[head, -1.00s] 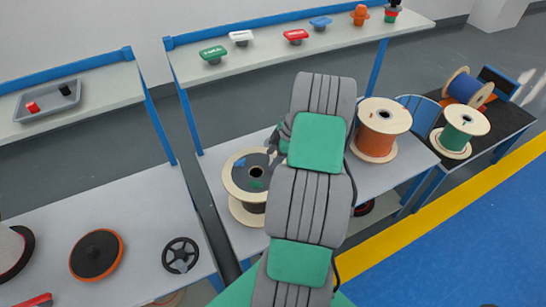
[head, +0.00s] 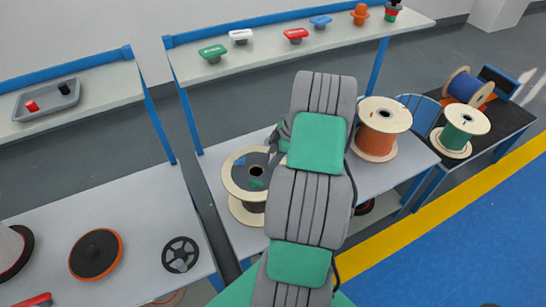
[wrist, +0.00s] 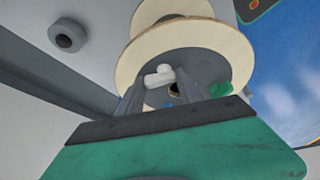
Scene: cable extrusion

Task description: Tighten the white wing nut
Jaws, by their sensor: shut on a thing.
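The white wing nut (wrist: 159,76) shows in the wrist view between the fingers of my gripper (wrist: 160,88). The gripper is shut on it, in front of the grey round face of a pale-flanged spool (wrist: 232,47). Whether the nut touches the spool cannot be told. In the head view my arm covers the middle and hides most of the gripper and this nut. A spool with a grey top (head: 238,171) stands on the table left of my arm, with a blue and a green patch on its face.
An upper shelf (head: 270,55) holds a row of coloured handled pieces, one of them white (head: 240,36). An orange spool (head: 379,135) stands right of my arm. A black handwheel (head: 180,254) lies at left.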

